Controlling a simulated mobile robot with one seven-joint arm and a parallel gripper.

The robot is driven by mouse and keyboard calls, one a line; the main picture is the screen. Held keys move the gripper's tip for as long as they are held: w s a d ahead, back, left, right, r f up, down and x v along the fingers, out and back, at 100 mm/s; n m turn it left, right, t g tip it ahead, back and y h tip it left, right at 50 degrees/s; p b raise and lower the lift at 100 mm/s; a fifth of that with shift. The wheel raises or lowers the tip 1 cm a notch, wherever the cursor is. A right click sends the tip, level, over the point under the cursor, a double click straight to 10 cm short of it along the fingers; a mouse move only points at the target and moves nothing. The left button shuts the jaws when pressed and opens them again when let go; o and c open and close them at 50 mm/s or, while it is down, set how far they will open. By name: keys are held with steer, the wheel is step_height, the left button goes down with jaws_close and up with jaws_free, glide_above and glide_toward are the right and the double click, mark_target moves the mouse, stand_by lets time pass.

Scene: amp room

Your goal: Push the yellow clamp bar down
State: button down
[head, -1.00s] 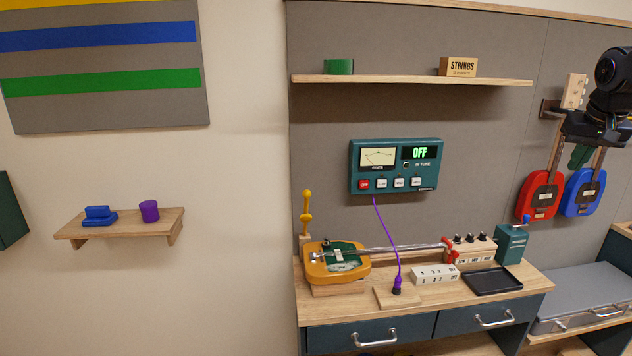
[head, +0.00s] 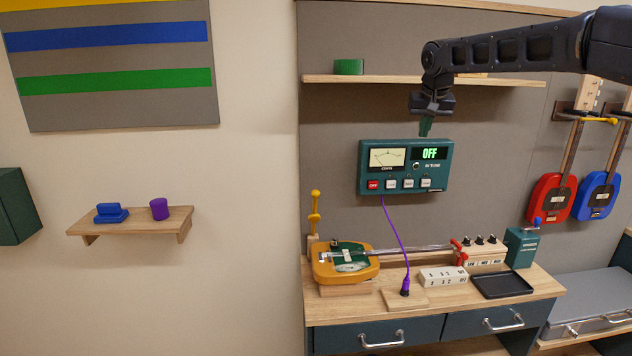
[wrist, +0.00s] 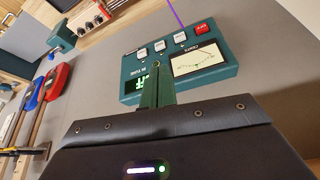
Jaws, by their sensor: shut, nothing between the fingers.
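An upright yellow bar with a rounded top (head: 315,210) stands on a wooden post at the bench's left end, beside a yellow guitar (head: 340,268) lying on a wooden support. I take it for the clamp bar; it stands raised, and nothing touches it. My gripper (head: 425,128) is shut and empty, its green fingers pointing down just in front of the tuner's top edge, well above and right of the bar. In the wrist view my gripper (wrist: 157,85) overlaps the tuner; that upright bar is not seen there.
The green tuner (head: 405,181) reads OFF; it also shows in the wrist view (wrist: 190,62). Its purple cable (head: 393,232) runs down to the bench. A shelf (head: 390,80) lies behind my arm. Red and blue guitars hang right, near another yellow bar (head: 598,120). A black tray (head: 502,285) lies on the bench.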

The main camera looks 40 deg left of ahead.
steer(key=s+a+f, duration=0.2)
steer(key=s+a, duration=0.3)
steer(key=a, duration=0.3)
steer(key=s+a+f+n, duration=0.1)
steer(key=s+a+f, duration=0.1)
steer(key=s+a, duration=0.3)
steer(key=s+a+f+n+y, duration=0.1)
steer(key=s+a, duration=0.5)
steer(key=a, duration=0.7)
steer(key=shift+f+g, duration=0.3)
steer(key=shift+f, duration=0.4)
steer(key=f, duration=0.3)
steer(key=a+f, duration=0.1)
steer(key=f, duration=0.3)
steer(key=w+f, duration=0.1)
steer(key=f, duration=0.3)
steer(key=shift+w+a, duration=0.1)
steer(key=shift+a, duration=0.2)
steer(key=shift+s+d+f, duration=0.3)
steer(key=shift+s, duration=0.05)
